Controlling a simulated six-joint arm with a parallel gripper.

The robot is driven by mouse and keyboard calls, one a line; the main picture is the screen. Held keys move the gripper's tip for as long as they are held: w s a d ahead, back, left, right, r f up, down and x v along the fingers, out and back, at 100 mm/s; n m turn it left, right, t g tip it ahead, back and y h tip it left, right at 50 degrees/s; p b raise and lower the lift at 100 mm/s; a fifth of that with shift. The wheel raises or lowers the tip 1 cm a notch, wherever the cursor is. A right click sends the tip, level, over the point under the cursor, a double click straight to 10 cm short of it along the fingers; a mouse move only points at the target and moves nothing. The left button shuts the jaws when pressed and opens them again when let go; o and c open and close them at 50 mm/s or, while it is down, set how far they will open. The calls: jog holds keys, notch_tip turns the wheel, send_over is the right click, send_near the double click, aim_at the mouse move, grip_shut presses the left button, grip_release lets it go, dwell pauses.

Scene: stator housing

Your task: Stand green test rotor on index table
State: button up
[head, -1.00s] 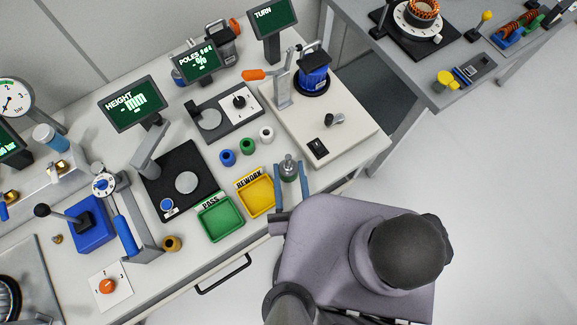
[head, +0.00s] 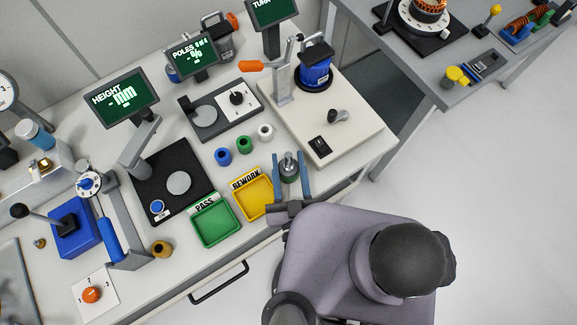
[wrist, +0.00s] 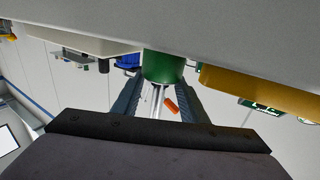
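The green test rotor (head: 289,169) stands upright near the table's front edge, right of the yellow tray. It has a green body and a metal shaft on top. In the wrist view its green body (wrist: 163,66) shows between the fingertips. My gripper (head: 290,163) is open, with one blue finger on each side of the rotor and small gaps visible. No label names the index table. A grey disc (head: 205,116) on a dark plate with a black knob lies below the POLES display, and another grey disc (head: 179,182) lies below the HEIGHT display.
The yellow REWORK tray (head: 268,203) and green PASS tray (head: 238,231) are close left of my gripper. Blue, green and white (head: 265,131) rings stand behind the trays. A cream base with a lever press (head: 351,135) stands behind the rotor.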

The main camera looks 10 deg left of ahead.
jog(key=shift+p+x, duration=0.45)
jog(key=shift+x, duration=1.45)
jog(key=shift+c, duration=0.6)
grip_shut()
jog(key=shift+r, duration=0.15)
